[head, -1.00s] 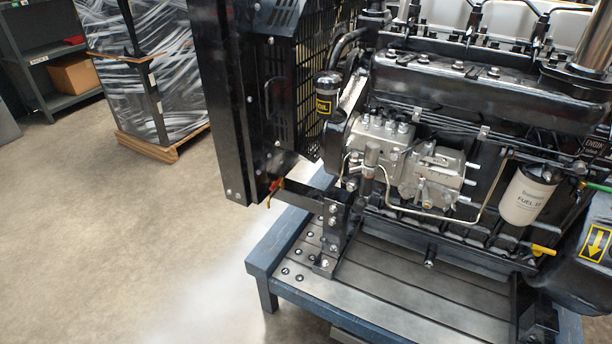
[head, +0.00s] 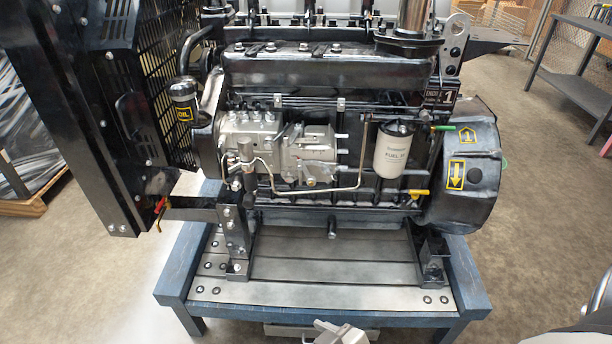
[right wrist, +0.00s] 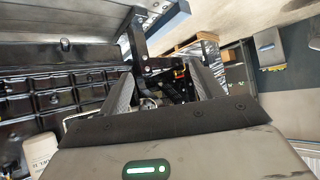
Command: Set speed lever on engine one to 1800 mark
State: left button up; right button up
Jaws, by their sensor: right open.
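Engine one, marked by a "1" plate (head: 445,97), stands on a blue-framed stand in the head view. On its near side is the silver injection pump (head: 260,145). A small grey lever-like part (head: 318,172) sits low at the pump's right end; I take it for the speed lever. Its marks are too small to read. In the right wrist view my right gripper (right wrist: 163,88) is open, its two fingers apart with nothing clearly held. The engine's side shows left of and beyond the fingers.
The white fuel filter (head: 393,150) and a yellow handle (head: 418,193) stick out right of the pump. The black radiator frame (head: 95,130) stands at left. The stand's blue front rail (head: 400,320) borders the near side. A grey bench (head: 570,75) is at far right.

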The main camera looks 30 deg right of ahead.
aim_at(301, 164)
jog(key=u, duration=1.35)
jog(key=i, duration=1.6)
jog(key=z, duration=3.6)
jog(key=i, duration=0.5)
jog(key=u, duration=0.05)
